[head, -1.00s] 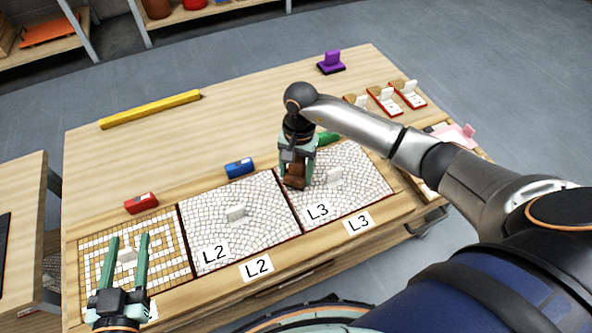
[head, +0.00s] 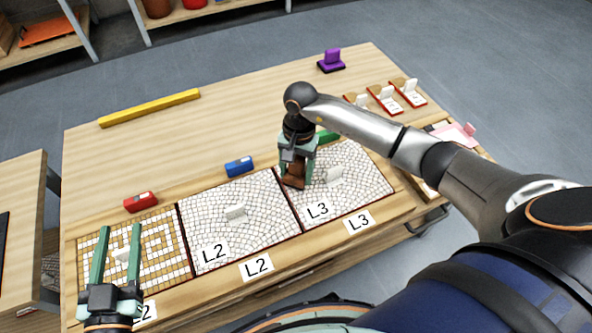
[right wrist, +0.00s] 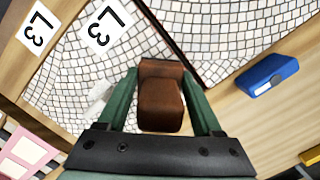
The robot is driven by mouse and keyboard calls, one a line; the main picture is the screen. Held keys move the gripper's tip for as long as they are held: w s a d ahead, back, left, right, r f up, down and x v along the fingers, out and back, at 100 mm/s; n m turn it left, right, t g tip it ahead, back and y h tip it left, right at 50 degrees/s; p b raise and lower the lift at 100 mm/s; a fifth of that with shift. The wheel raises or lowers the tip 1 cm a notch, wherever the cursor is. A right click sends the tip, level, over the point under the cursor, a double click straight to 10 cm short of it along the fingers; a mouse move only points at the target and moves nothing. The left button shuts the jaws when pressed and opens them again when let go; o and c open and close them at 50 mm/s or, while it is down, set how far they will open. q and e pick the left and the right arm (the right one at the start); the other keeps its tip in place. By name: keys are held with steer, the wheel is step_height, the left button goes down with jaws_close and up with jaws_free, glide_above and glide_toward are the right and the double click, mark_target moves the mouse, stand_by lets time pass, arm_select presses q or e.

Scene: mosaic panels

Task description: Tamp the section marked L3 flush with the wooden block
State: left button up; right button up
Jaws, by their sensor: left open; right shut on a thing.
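The section marked L3 (head: 352,193) is the rightmost of three mosaic panels, covered in pale irregular tiles, with a white grip piece (head: 334,175) standing on it. The brown wooden block (head: 293,181) is held between the green fingers of my right gripper (head: 297,165), at the upper left corner of L3 by the dark red divider. In the right wrist view the block (right wrist: 161,100) sits between the fingers over the tiles; whether it touches them I cannot tell. My left gripper (head: 117,240) is open and empty over the left tan-and-white panel (head: 160,265).
The middle panel L2 (head: 220,200) lies beside L3. Red (head: 141,202), blue (head: 239,167) and green (head: 328,136) blocks lie behind the panels. A yellow bar (head: 150,108) and purple piece (head: 331,61) are farther back. Small red-edged trays (head: 384,100) stand at right. The table's back middle is clear.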

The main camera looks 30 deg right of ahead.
mark_target(296, 159)
steer(key=shift+f+b, duration=0.55)
steer(key=shift+f, duration=0.1)
stand_by(0.9)
steer(key=shift+r+p, duration=2.3)
steer(key=shift+r, duration=1.3)
steer(key=shift+f, duration=0.15)
step_height(296, 159, down, 6)
steer(key=b, duration=0.5)
steer(key=shift+r, duration=0.2)
steer(key=shift+f+b, duration=0.7)
steer(key=shift+b, duration=0.05)
steer(key=shift+r+p, duration=2.25)
steer(key=shift+r, duration=1.35)
